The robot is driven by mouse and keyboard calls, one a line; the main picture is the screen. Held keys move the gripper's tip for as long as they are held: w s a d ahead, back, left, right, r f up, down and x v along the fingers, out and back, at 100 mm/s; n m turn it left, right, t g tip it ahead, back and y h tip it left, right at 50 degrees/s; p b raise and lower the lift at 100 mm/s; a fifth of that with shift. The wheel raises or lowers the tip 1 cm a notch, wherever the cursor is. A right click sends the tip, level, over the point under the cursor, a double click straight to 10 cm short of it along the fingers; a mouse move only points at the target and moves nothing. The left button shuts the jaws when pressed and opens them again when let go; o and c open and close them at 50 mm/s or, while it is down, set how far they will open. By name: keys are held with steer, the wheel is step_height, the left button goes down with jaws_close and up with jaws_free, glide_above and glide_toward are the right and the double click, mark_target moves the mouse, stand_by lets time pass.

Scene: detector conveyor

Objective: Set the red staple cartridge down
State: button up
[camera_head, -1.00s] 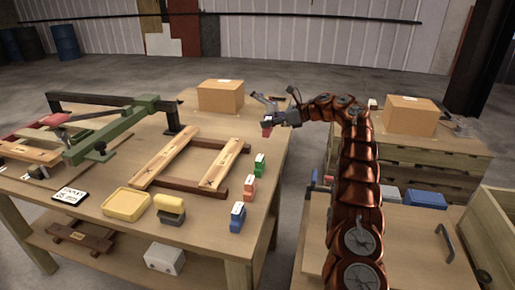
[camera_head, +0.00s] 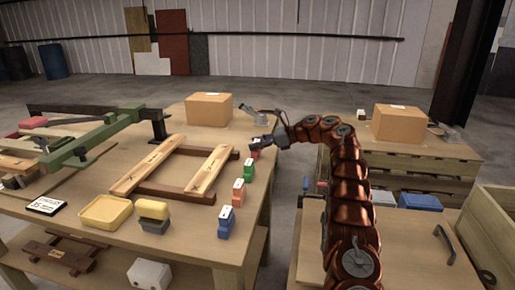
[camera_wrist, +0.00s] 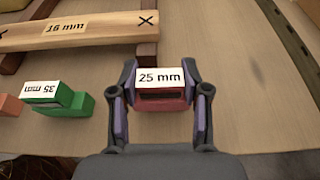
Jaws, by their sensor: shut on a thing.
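The red staple cartridge (camera_wrist: 162,102) with a white "25 mm" label is between the two fingers of my gripper (camera_wrist: 160,110) in the wrist view. My gripper is shut on its sides. In the head view my gripper (camera_head: 256,147) is over the right part of the left table, behind the green cartridge, with the red cartridge (camera_head: 255,154) at its tips. The cartridge is close to the table top; I cannot tell whether it touches. The green cartridge (camera_wrist: 58,101), labelled "35 mm", stands to the left in the wrist view, apart from my gripper.
In the head view the green (camera_head: 248,170), salmon (camera_head: 238,193) and blue (camera_head: 226,222) cartridges form a row near the table's right edge. A wooden frame (camera_head: 207,172) lies left of them. A cardboard box (camera_head: 208,109) stands behind. Bare table surrounds the red cartridge.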

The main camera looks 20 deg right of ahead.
steer(key=shift+f, duration=0.3)
steer(key=shift+f+b, duration=0.25)
steer(key=shift+b, duration=0.1)
steer(key=o, duration=1.2)
steer(key=shift+r, duration=0.1)
steer(key=shift+c, duration=0.2)
steer(key=shift+r, duration=0.1)
steer(key=shift+r+p, duration=0.2)
steer(key=shift+p, duration=0.2)
steer(key=p+v, duration=0.4)
steer(key=v, duration=0.8)
steer(key=shift+f, duration=0.15)
